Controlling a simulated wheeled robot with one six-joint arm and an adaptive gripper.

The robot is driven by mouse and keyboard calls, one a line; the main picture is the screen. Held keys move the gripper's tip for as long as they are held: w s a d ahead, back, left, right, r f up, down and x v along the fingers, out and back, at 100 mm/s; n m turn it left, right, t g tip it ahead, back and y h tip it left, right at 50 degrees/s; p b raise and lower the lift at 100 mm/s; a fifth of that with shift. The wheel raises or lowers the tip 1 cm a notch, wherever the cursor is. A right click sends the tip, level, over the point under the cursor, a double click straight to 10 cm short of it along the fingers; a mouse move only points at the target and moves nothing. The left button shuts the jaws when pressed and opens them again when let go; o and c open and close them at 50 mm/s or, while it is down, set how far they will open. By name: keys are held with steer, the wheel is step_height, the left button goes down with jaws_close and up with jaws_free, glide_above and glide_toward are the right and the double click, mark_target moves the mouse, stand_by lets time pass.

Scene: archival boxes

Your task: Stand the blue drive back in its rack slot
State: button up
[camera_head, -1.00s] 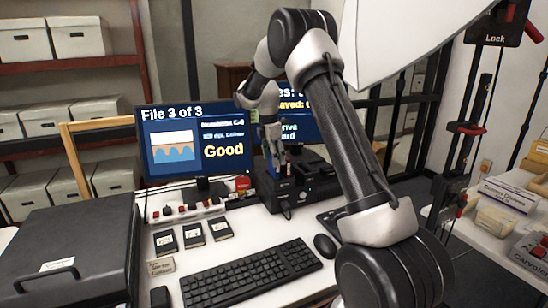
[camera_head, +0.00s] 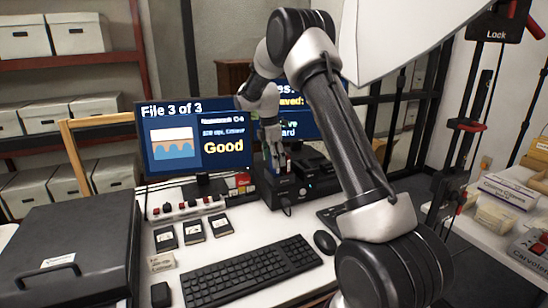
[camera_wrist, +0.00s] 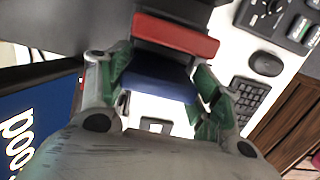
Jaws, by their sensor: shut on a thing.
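The blue drive (camera_wrist: 158,82) is between my gripper's green-padded fingers in the wrist view. My gripper (camera_wrist: 161,76) is shut on it. A red drive (camera_wrist: 176,36) lies just beyond the blue one in that view; I cannot tell whether they touch. In the head view my gripper (camera_head: 277,160) points down over the black drive rack (camera_head: 291,190), in front of the monitors. The fingers largely hide the drive there. How far the blue drive is inside its slot cannot be made out.
The left monitor (camera_head: 195,138) stands close beside my gripper. A power strip (camera_head: 187,209), several small cards, a keyboard (camera_head: 250,269) and a mouse (camera_head: 324,243) are on the white desk. A dark case (camera_head: 68,255) is at the left.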

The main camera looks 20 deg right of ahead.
mark_target(271, 173)
steer(key=o, duration=1.3)
step_height(271, 173, up, 12)
steer(key=a, duration=0.1)
steer(key=shift+a, duration=0.25)
steer(key=shift+f, duration=0.1)
